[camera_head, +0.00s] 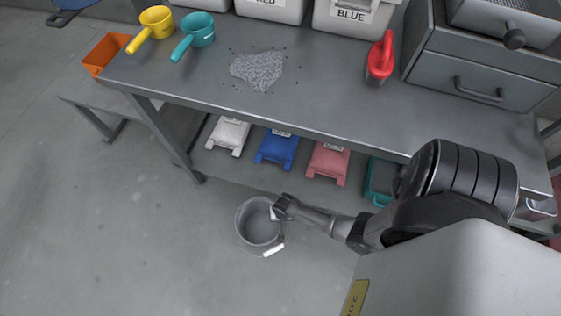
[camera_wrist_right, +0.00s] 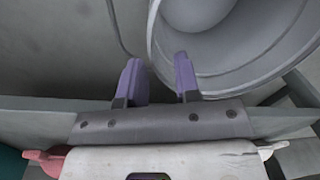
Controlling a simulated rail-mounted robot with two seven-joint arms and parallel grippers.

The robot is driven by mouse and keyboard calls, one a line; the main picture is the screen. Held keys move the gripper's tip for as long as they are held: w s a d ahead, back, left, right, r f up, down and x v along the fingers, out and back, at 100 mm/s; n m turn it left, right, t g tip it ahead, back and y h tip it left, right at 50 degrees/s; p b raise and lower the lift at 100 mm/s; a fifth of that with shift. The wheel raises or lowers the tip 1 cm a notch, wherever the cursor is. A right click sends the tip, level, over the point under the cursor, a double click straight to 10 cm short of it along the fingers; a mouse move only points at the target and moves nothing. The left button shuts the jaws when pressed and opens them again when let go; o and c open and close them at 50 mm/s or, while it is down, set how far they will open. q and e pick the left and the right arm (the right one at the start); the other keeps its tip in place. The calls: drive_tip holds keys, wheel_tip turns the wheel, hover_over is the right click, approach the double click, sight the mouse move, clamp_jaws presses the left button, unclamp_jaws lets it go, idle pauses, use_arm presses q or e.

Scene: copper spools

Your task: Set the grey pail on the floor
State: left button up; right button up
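The grey pail (camera_head: 242,232) is upright in front of the workbench, its open top facing up. A light grip piece shows at its near side. From the head view I cannot tell for certain whether its base rests on the floor. My right gripper (camera_head: 280,211) is at the pail's right rim. In the right wrist view the pail (camera_wrist_right: 222,52) fills the upper right. There the right gripper's two purple fingers (camera_wrist_right: 159,84) are apart, with the pail's rim edge seen between them; contact is not clear. My left gripper is not in view.
Floor (camera_head: 110,235) to the left is clear.

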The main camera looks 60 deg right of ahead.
drive_tip(key=s+a+r+n+t+p, duration=0.1)
drive_tip(key=s+a+r+n, duration=0.2)
drive_tip(key=r, duration=1.5)
drive_tip(key=s+a+r+n+t+p, duration=0.1)
drive_tip(key=s+a+r+n+p, duration=0.1)
drive_tip(key=r+n, duration=0.8)
wheel_tip(320, 180, up, 10)
drive_tip(key=shift+s+a+f+n+t+p, duration=0.25)
drive_tip(key=shift+s+a+n+t, duration=0.2)
drive_tip(key=shift+s, duration=0.3)
